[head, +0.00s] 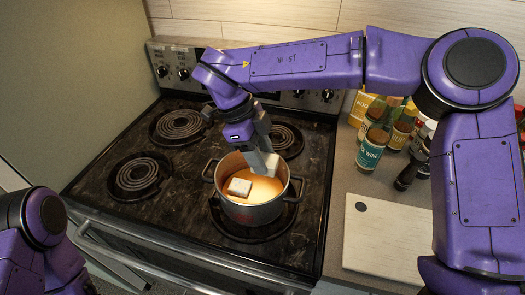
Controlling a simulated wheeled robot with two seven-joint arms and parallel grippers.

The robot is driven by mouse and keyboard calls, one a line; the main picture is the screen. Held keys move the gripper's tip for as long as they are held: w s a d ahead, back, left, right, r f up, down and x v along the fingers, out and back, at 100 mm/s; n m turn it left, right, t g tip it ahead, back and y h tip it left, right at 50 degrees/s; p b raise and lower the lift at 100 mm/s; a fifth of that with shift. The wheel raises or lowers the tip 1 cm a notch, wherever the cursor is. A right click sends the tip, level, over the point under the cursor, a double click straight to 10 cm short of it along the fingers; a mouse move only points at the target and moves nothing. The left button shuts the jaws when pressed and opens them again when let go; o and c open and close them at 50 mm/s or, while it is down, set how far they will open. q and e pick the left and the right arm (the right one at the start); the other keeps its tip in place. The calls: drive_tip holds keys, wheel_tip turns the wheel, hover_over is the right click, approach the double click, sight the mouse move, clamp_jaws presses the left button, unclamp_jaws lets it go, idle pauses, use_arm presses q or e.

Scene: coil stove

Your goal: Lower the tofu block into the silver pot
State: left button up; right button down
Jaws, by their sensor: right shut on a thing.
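The silver pot (252,213) stands on the front right coil of the stove, with orange liquid inside. One pale tofu block (239,187) sits in the liquid at the left of the pot. My right gripper (262,162) points down into the pot's mouth at the back right. It is shut on another pale tofu block (271,165), which is partly hidden by the fingers. I cannot tell whether this block touches the liquid. My left arm shows at the lower left, but its gripper is out of view.
The other coils (139,174) are bare. Several spice jars (371,150) and a dark pepper mill (407,175) stand on the counter to the right. A white cutting board (385,238) lies in front of them, clear. The oven handle (150,262) runs along the front.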

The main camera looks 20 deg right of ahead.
drive_tip(key=shift+f+b, duration=1.8)
drive_tip(key=shift+f, duration=1.8)
drive_tip(key=shift+f+b, duration=1.25)
drive_tip(key=shift+f, duration=1.3)
drive_tip(key=shift+c, duration=2.2)
unclamp_jaws()
drive_tip(key=shift+r, duration=0.1)
drive_tip(key=v, duration=1)
drive_tip(key=shift+r, duration=0.2)
